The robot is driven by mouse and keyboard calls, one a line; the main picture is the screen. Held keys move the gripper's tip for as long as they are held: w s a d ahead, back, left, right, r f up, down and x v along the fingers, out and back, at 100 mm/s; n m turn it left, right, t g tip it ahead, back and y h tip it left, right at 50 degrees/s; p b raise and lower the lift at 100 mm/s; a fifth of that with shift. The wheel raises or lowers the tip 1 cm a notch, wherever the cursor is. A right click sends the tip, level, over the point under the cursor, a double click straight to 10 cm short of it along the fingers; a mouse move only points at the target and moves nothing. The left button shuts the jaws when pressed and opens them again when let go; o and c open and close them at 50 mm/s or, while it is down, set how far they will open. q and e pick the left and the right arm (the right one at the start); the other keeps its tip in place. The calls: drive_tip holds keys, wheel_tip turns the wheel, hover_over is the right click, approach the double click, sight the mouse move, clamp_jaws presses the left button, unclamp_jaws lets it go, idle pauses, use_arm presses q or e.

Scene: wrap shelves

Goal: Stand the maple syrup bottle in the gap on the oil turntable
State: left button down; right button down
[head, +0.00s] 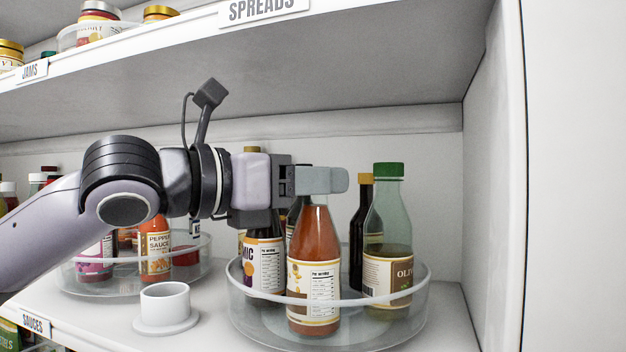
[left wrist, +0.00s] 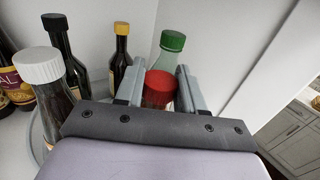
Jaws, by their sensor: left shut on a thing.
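My left gripper (head: 335,180) comes in from the left and is shut on the neck of a bottle with orange-brown contents, taken to be the maple syrup bottle (head: 314,265). The bottle is upright at the front of the clear oil turntable (head: 400,312). Its red cap (left wrist: 159,88) shows between the fingers in the left wrist view. I cannot tell whether its base touches the turntable floor. Behind it stand a green-capped olive oil bottle (head: 388,235), a dark yellow-capped bottle (head: 358,230) and a balsamic-looking bottle (head: 265,262). My right gripper is out of view.
A white cup-shaped piece on a round base (head: 165,308) stands left of the turntable. Farther left is another clear turntable (head: 95,285) with sauce bottles. The upper shelf (head: 350,60) is above my arm, and the side wall (head: 495,190) is at right.

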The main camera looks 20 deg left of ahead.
use_arm(q)
drive_tip(key=c, duration=0.7)
unclamp_jaws()
drive_tip(key=shift+f, duration=0.15)
drive_tip(key=shift+s+a, duration=0.15)
drive_tip(key=shift+a, duration=0.05)
drive_tip(key=v, duration=1.1)
drive_tip(key=shift+s+a+b, duration=0.15)
drive_tip(key=shift+s+b, duration=0.1)
drive_tip(key=shift+b, duration=0.05)
